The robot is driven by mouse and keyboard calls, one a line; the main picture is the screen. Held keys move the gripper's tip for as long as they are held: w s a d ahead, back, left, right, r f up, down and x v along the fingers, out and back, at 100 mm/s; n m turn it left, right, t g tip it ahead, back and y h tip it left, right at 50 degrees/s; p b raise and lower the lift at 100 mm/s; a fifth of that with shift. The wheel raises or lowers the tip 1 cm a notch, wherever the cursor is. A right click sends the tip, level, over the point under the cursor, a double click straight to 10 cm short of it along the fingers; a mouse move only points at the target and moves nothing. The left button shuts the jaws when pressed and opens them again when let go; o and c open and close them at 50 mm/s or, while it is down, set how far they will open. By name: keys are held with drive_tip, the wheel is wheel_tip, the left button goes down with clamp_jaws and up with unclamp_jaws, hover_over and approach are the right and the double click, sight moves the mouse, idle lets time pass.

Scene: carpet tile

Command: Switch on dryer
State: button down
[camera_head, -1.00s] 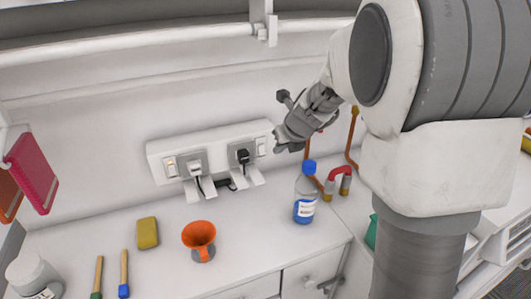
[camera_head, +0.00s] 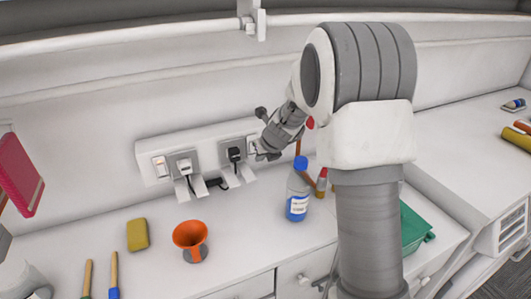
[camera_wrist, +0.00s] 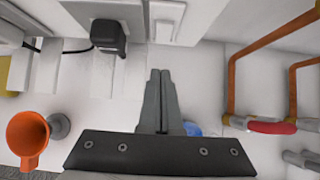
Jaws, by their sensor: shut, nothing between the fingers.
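A white double socket panel (camera_head: 207,136) is fixed to the wall above the counter. A white plug (camera_head: 184,167) sits in its left socket and a black plug (camera_head: 234,154) in its right one. A left switch (camera_head: 160,166) shows a reddish mark. A right switch (camera_head: 252,146) is partly hidden by my gripper (camera_head: 262,155). No dryer can be made out. In the wrist view, my gripper (camera_wrist: 160,74) is shut and empty, its tips just below the right switch (camera_wrist: 164,24) and right of the black plug (camera_wrist: 108,34). Contact cannot be told.
A blue-capped bottle (camera_head: 297,196) stands below my gripper. Copper pipes (camera_wrist: 232,85) run to the right. An orange funnel (camera_head: 190,236) and a yellow sponge (camera_head: 138,234) are on the counter. A green box (camera_head: 412,228) is behind my arm.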

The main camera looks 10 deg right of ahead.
drive_tip(key=shift+w+a+p, duration=0.15)
drive_tip(key=shift+w+p, duration=0.05)
drive_tip(key=shift+w, duration=0.65)
drive_tip(key=shift+w+a+p, duration=0.15)
drive_tip(key=shift+w+p, duration=0.05)
drive_tip(key=shift+w, duration=0.65)
drive_tip(key=shift+f+b, duration=0.15)
drive_tip(key=shift+b, duration=0.15)
drive_tip(key=shift+w+f+b, duration=0.15)
drive_tip(key=shift+f+b, duration=0.1)
drive_tip(key=shift+b, duration=0.85)
drive_tip(key=shift+r+t, duration=0.3)
drive_tip(key=shift+w+r+p, duration=0.1)
drive_tip(key=shift+r+p, duration=0.8)
drive_tip(key=shift+p, duration=0.1)
